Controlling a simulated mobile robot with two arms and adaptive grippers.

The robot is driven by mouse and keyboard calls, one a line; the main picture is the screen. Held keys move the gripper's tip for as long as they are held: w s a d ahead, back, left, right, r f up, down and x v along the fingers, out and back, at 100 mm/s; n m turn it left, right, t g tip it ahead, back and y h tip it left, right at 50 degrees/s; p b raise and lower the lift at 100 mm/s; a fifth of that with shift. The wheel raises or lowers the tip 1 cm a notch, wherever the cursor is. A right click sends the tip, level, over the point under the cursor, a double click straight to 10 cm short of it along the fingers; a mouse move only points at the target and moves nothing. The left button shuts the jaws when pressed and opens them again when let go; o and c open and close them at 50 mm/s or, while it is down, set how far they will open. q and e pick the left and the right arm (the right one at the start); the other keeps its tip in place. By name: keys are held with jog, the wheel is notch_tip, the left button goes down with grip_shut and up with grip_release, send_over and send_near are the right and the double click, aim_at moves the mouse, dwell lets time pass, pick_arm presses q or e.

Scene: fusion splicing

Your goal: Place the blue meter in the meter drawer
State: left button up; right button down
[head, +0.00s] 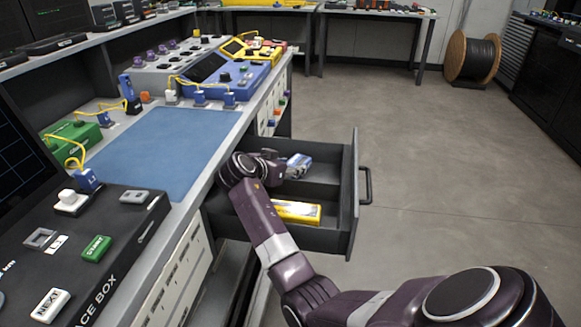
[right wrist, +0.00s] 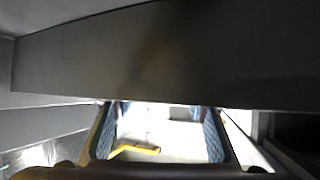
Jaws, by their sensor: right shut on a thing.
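The blue meter (head: 298,166), blue with a pale face, is in the far compartment of the open drawer (head: 352,205). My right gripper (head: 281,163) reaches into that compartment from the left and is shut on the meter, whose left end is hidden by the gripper. In the right wrist view, the two padded fingers (right wrist: 160,135) stand on either side of a pale surface with a yellow piece. The drawer's dark wall crosses above them there. My left gripper is out of view.
A yellow meter (head: 297,211) lies in the near compartment, behind a divider. The bench with a blue mat (head: 165,150) and several devices borders the drawer on the left. The floor to the right is clear up to a cable spool (head: 472,60).

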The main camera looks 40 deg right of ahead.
jog(key=shift+f, duration=0.15)
jog(key=c, duration=1.1)
grip_release()
jog(key=shift+c, duration=0.2)
jog(key=shift+a+r, duration=0.1)
jog(key=shift+r, duration=0.15)
jog(key=p+v, duration=0.1)
jog(key=v, duration=0.6)
jog(key=shift+a, duration=0.15)
jog(key=shift+r+p, duration=0.1)
jog(key=shift+p, duration=0.2)
